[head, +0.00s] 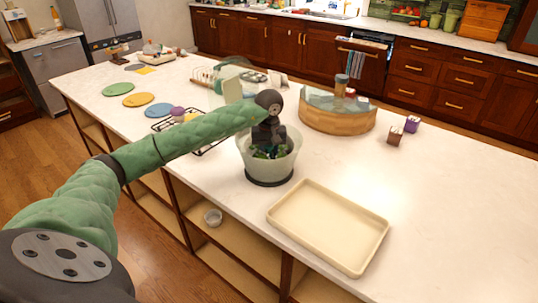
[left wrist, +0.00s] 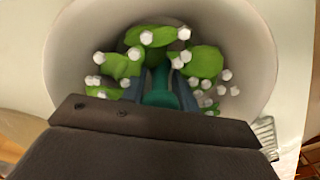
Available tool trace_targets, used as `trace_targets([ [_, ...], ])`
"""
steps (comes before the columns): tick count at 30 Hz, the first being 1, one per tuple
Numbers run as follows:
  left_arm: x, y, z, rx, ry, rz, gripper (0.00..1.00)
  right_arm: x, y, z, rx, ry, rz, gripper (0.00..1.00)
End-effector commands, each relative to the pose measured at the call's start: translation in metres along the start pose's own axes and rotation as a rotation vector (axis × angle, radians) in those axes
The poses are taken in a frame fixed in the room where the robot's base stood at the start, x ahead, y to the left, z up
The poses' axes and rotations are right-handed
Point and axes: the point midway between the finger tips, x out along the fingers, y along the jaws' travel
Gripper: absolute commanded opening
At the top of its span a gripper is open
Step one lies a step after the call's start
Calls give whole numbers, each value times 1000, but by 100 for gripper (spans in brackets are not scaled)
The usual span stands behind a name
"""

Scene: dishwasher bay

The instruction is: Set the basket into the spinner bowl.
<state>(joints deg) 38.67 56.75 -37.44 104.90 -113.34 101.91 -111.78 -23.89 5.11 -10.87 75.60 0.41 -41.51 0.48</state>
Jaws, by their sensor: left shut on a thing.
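The spinner bowl (head: 270,168) is a pale, translucent round bowl on a dark base ring, upright near the counter's front edge. My left gripper (head: 268,147) points down into it, its lower part inside the rim. In the left wrist view my left gripper (left wrist: 160,85) is shut on a teal upright piece, which looks like part of the basket (left wrist: 160,97). Green leaves and white lumps lie around the fingers, inside a pale round wall (left wrist: 75,45). I cannot tell whether this wall is the basket's or the bowl's. The basket's lower part is hidden. My right gripper is not in view.
A cream tray (head: 328,228) lies to the right, close to the front edge. A round wooden-sided container (head: 338,118) stands behind the bowl. A dark wire rack (head: 212,146) is to the left. Small holders (head: 396,136) stand further right. The counter at far right is clear.

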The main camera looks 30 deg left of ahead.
Motion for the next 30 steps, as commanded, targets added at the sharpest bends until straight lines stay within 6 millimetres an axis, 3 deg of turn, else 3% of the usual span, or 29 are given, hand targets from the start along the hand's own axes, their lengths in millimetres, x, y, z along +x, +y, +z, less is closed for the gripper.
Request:
trace_targets([
  [21,7,0,0,0,0,0,3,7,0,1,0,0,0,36],
  [22,6,0,0,0,0,0,36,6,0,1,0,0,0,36],
  [25,6,0,0,0,0,0,55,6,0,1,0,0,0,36],
  [30,7,0,0,0,0,0,55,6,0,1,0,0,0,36],
])
